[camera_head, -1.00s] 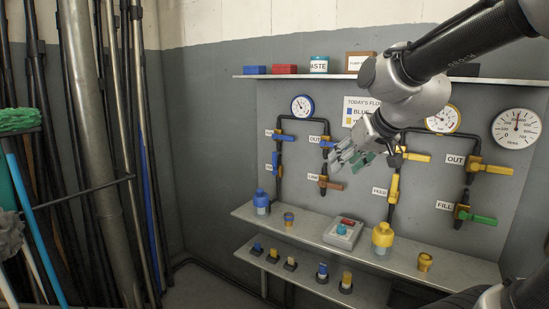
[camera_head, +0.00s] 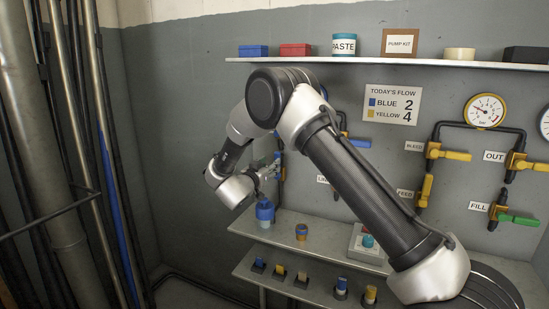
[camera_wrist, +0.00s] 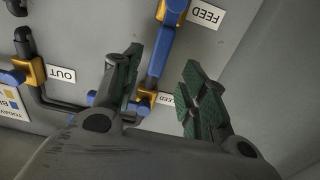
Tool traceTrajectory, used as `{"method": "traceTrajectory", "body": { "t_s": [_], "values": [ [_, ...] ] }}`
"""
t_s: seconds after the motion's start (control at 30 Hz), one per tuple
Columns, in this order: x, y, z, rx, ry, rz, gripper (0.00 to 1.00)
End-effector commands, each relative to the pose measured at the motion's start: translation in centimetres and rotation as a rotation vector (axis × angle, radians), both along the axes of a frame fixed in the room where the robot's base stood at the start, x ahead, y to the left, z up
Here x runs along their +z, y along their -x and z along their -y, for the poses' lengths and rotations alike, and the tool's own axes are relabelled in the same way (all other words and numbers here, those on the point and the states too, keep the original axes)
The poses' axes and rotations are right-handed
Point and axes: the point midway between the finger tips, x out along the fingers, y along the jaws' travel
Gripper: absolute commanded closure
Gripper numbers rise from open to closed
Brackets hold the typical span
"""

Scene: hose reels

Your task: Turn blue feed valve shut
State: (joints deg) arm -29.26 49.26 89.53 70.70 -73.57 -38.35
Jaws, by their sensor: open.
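The blue feed valve shows in the wrist view, with a brass body and a blue lever (camera_wrist: 159,58) beside the FEED label (camera_wrist: 206,14). The lever lies along its pipe, towards the bleed valve (camera_wrist: 146,101). My gripper (camera_wrist: 163,84) is open and empty, with one finger on each side of the lever in the picture. I cannot tell how far the fingertips are from it in depth. In the head view my gripper (camera_head: 266,173) is at the left blue pipe, and my arm hides much of the blue valve group.
A blue-capped bottle (camera_head: 265,212) stands on the shelf just below my gripper. Yellow valves (camera_head: 447,154) are on the right. Poles (camera_head: 105,170) stand on the left.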

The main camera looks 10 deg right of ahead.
Motion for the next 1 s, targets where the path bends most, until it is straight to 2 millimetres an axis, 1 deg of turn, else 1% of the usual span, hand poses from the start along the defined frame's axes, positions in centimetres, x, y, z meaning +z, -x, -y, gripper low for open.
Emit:
{"method": "traceTrajectory", "body": {
  "t_s": [0.07, 0.4, 0.5, 0.63, 0.87, 1.0],
  "values": [
    [-0.2, -0.3, 0.4, -0.011, 0.005, 0.003, 0.57],
    [-0.2, -4.7, 3.6, -0.01, 0.005, 0.003, 0.57],
    [-0.2, -5.6, 4.2, -0.009, 0.003, 0.003, 0.57],
    [-0.1, -6.1, 4.6, -0.009, 0.003, 0.003, 0.57],
    [-0.1, -6.2, 4.6, -0.007, 0.004, 0.002, 0.57],
    [-0.1, -6.1, 4.6, -0.007, 0.004, 0.002, 0.83]
  ]
}}
